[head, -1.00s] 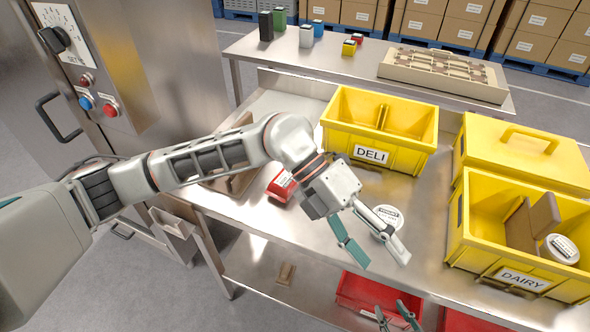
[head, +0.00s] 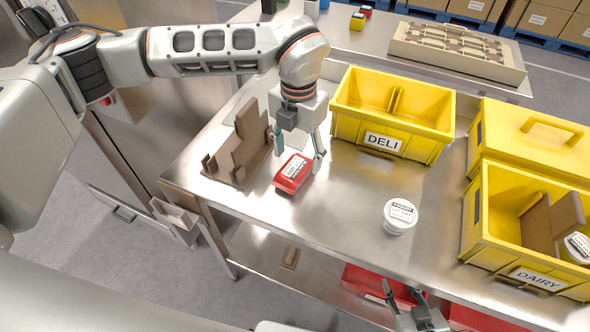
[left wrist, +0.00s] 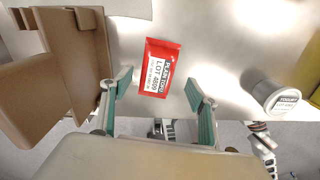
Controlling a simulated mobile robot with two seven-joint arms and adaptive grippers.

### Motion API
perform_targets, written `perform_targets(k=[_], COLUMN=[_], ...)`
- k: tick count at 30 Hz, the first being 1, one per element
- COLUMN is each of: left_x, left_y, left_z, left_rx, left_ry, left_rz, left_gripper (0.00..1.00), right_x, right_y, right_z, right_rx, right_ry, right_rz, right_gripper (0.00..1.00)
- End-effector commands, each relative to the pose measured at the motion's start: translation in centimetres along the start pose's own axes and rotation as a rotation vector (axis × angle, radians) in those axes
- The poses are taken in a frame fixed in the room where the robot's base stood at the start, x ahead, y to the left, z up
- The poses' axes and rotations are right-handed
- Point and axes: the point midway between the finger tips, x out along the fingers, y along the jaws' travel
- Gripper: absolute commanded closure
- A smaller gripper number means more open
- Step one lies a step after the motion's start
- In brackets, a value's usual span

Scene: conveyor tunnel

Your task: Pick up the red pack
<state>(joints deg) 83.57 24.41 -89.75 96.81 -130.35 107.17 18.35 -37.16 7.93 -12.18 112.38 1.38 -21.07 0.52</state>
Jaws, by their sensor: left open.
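The red pack (head: 293,173) with a white label lies flat on the steel table, left of centre. In the left wrist view the red pack (left wrist: 159,67) lies just beyond and between the fingertips, its label reading "LOT 4809". My left gripper (head: 298,150) is open and empty above the table at the far edge of the pack; in the left wrist view its fingers (left wrist: 159,90) stand apart on either side, not touching it. My right gripper (head: 403,306) shows at the bottom edge, below the table's front edge, with its fingers apart and nothing visible between them.
A brown stepped holder (head: 240,153) stands close left of the pack. A white yogurt tub (head: 400,216) is to the right. A yellow DELI bin (head: 437,153) stands behind, and a yellow DAIRY bin (head: 478,250) is at right. Red bins are under the table.

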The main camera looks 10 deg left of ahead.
Motion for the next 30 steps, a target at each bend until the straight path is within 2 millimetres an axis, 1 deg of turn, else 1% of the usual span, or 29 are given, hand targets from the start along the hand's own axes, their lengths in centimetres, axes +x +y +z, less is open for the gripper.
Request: perform_targets(k=[4,8,11,17,18,20,21,22,23,30], left_x=[2.2,3.6,4.0,4.0,4.0,4.0,4.0,4.0,4.0,4.0], left_y=[0.4,0.4,0.4,0.4,0.4,0.4,0.4,0.4,0.4,0.4], left_z=[0.0,0.0,0.1,0.1,0.1,0.1,0.1,0.1,0.1,0.1], left_rx=[0.000,0.001,0.001,0.001,0.001,0.001,0.001,0.001,0.001,0.001], left_ry=[0.004,0.002,0.000,0.000,0.000,0.000,0.000,0.000,0.000,0.000], left_rz=[-0.002,-0.002,-0.002,-0.001,-0.001,-0.001,-0.001,-0.001,-0.001,-0.002], left_gripper=[0.40,0.40,0.40,0.40,0.51,0.66,0.77,0.84,0.88,0.88], right_x=[-0.4,-0.5,-0.5,-0.5,-0.5,-0.5,-0.5,-0.5,-0.5,-0.5], right_y=[0.1,0.1,0.1,0.1,0.1,0.1,0.1,0.1,0.1,0.1], right_z=[-0.6,-0.7,-0.7,-0.7,-0.7,-0.7,-0.7,-0.7,-0.7,-0.7], right_rx=[-0.001,-0.001,-0.001,-0.002,-0.002,-0.001,-0.002,-0.002,-0.002,-0.002], right_ry=[0.000,0.001,0.001,0.001,0.001,0.001,0.001,0.001,0.001,0.001], right_rz=[0.000,0.000,0.000,0.000,0.000,0.000,0.000,0.000,0.000,0.000], right_gripper=[0.68,0.68,0.68,0.68,0.68,0.68,0.68,0.68,0.68,0.68])
